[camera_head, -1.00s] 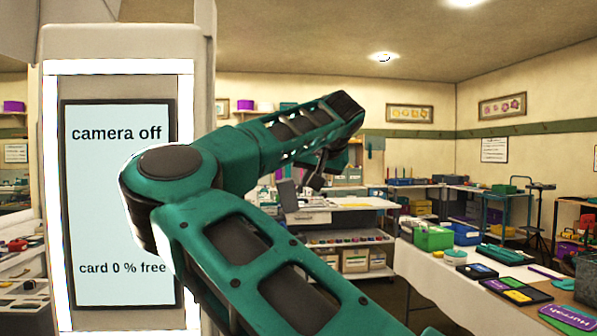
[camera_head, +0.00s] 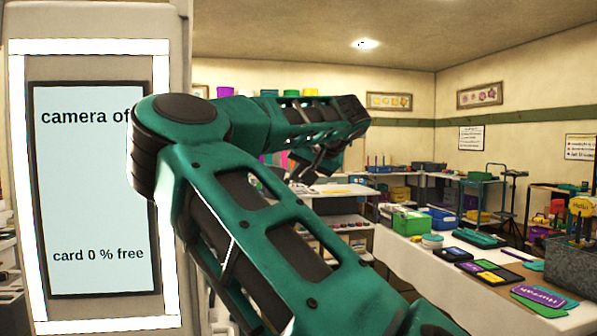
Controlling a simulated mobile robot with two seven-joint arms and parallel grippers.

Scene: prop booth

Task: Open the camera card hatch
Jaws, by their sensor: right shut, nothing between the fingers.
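The tall photo booth (camera_head: 182,262) stands at the left. Its lit screen (camera_head: 90,190) reads "camera off" and "card 0 % free", and my right arm covers the end of the upper line. I cannot make out a card hatch in this view. My right arm crosses the middle of the picture, its elbow in front of the screen's right edge. My right gripper (camera_head: 312,172) hangs below the far end of the arm, shut and empty, clear of the booth. My left gripper is not in view.
A long white table (camera_head: 420,268) at the right holds a green crate (camera_head: 411,220), a blue crate (camera_head: 441,218), flat signs and a grey box (camera_head: 575,267) of props. Another table and shelves stand along the back. The floor between is mostly hidden by my arm.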

